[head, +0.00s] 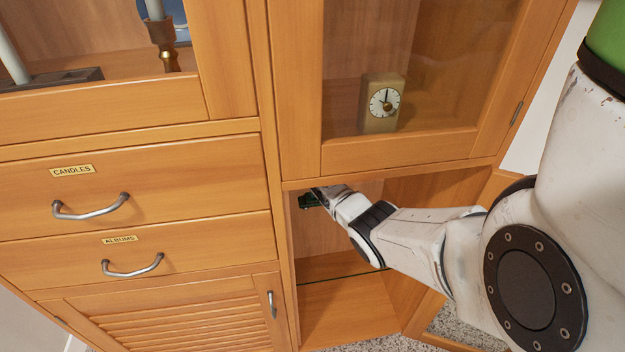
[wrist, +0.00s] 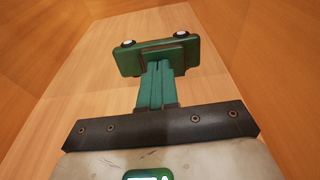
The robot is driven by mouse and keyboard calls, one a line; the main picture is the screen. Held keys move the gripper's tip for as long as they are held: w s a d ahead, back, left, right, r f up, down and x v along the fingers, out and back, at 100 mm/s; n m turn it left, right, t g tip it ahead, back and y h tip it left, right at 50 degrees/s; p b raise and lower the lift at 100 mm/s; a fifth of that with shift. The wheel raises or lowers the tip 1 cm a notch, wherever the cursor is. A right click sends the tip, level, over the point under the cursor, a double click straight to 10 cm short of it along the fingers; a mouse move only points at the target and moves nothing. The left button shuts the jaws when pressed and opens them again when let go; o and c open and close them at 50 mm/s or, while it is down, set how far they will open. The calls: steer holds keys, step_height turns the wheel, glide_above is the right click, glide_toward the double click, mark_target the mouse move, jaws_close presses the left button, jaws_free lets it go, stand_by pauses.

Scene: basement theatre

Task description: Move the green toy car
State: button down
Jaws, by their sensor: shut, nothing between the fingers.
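The green toy car (wrist: 128,62) is in the wrist view, against the wooden inside of the cabinet. Its wheels point to the top of that picture. In the head view a small dark green shape (head: 308,200), which looks like the car, shows at the upper left of the open compartment. My gripper (wrist: 160,66) is shut and empty. Its teal fingers lie close together, with their tips in front of the car's middle. I cannot tell whether they touch it. In the head view my wrist hides the fingertips.
The open compartment (head: 345,310) has wooden walls and a glass shelf (head: 345,277). Its door (head: 445,310) stands open at the right. A clock (head: 382,103) stands behind glass above. Drawers labelled Candles (head: 160,180) and Albums (head: 200,245) are shut at the left.

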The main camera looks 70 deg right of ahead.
steer(key=shift+s+a+f, duration=0.35)
steer(key=shift+a+f, duration=0.1)
steer(key=shift+f, duration=0.2)
steer(key=shift+r+p, duration=0.75)
steer(key=shift+p, duration=0.15)
steer(key=shift+w+r+p, duration=0.15)
steer(key=shift+r+p, duration=0.2)
steer(key=shift+p, duration=0.15)
steer(key=s+a+p, duration=0.1)
steer(key=s+a, duration=0.1)
steer(key=a, duration=0.1)
steer(key=s+a+p, duration=0.1)
steer(key=a, duration=0.2)
steer(key=s+a+p, duration=0.1)
steer(key=s+a, duration=0.1)
steer(key=a, duration=0.2)
steer(key=shift+s, duration=0.3)
steer(key=shift+s+a, duration=0.1)
steer(key=shift+f, duration=0.1)
